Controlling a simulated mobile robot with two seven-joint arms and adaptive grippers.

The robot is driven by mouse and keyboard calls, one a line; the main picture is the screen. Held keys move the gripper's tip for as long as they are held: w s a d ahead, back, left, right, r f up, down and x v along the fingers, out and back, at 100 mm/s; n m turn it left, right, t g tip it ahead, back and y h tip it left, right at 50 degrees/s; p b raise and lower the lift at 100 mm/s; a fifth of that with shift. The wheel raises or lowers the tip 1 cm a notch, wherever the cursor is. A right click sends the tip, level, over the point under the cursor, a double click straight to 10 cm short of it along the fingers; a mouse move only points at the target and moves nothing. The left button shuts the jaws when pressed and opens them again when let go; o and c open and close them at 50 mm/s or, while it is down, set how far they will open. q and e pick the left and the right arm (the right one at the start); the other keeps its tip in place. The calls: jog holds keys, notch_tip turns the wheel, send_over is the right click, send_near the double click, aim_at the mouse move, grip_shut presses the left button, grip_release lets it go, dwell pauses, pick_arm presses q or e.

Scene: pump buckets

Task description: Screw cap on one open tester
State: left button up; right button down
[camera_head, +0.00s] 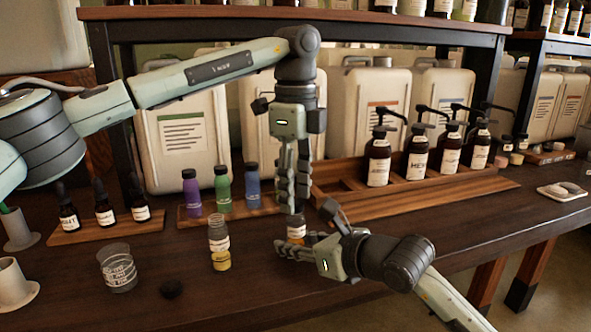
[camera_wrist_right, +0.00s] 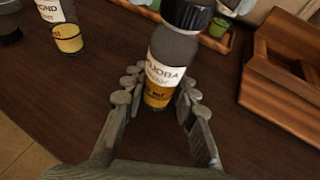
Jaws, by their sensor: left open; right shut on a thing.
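A small clear tester bottle of amber liquid (camera_head: 296,231) stands upright in my right gripper (camera_head: 298,246), which is shut on it. In the right wrist view, this bottle (camera_wrist_right: 162,75) reads "JOJOBA" and has a black cap (camera_wrist_right: 188,14) on its top. My left gripper (camera_head: 291,208) points down directly above this bottle, fingers open; its tips hide the cap in the head view. A second tester bottle with yellow liquid (camera_head: 219,245) stands to the left, with no dark cap visible; it also shows in the right wrist view (camera_wrist_right: 66,30). A loose black cap (camera_head: 172,289) lies on the table.
A glass beaker (camera_head: 118,268) stands at the front left. Wooden trays hold dropper bottles (camera_head: 104,206) and coloured bottles (camera_head: 222,189). A wooden rack (camera_head: 420,197) with brown pump bottles stands at the right. The front table right of the loose cap is mostly clear.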

pick_arm(q)
jog(key=shift+f, duration=0.4)
